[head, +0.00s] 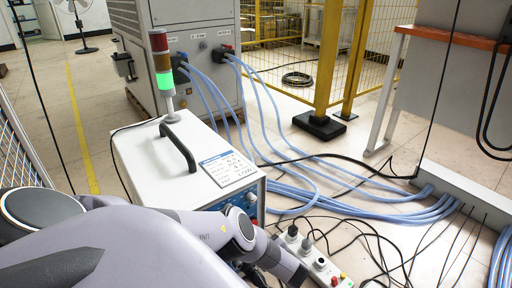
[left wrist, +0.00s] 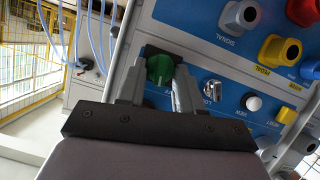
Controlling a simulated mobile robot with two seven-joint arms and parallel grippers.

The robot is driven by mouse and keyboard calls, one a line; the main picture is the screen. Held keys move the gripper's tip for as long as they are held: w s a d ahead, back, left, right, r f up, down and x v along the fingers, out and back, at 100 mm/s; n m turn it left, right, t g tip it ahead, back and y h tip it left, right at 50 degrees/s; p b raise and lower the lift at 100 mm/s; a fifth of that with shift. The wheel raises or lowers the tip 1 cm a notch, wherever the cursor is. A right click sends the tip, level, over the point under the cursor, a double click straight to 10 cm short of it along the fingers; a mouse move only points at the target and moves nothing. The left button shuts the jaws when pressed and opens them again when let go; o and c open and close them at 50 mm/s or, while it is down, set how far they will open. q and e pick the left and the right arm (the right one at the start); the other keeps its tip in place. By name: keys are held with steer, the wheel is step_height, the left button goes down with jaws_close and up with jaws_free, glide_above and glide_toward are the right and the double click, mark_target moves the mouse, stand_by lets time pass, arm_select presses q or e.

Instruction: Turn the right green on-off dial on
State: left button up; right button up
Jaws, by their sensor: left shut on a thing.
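The green dial (left wrist: 159,69) sits on the blue front panel (left wrist: 190,12) of the heater unit in the left wrist view. My left gripper (left wrist: 160,76) has one finger on each side of the dial and is shut on it. The finger pads hide the dial's sides, and I cannot read its on-off marks. In the head view the white heater unit (head: 150,165) stands in front of me, but its dial is hidden. My left arm covers the lower left, and its gripper is hidden there. My right gripper is in neither view.
Blue, yellow and red connectors (left wrist: 277,50) and a white button (left wrist: 253,103) are close beside the dial.

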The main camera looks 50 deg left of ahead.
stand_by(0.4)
arm_select(q)
steer(key=o, duration=1)
steer(key=shift+o, duration=0.2)
steer(key=p+v, duration=0.2)
steer(key=v, duration=0.5)
steer(key=shift+p, duration=0.4)
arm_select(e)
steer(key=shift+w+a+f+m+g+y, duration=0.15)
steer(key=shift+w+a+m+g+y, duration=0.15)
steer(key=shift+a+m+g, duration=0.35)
arm_select(q)
steer(key=shift+d, duration=0.1)
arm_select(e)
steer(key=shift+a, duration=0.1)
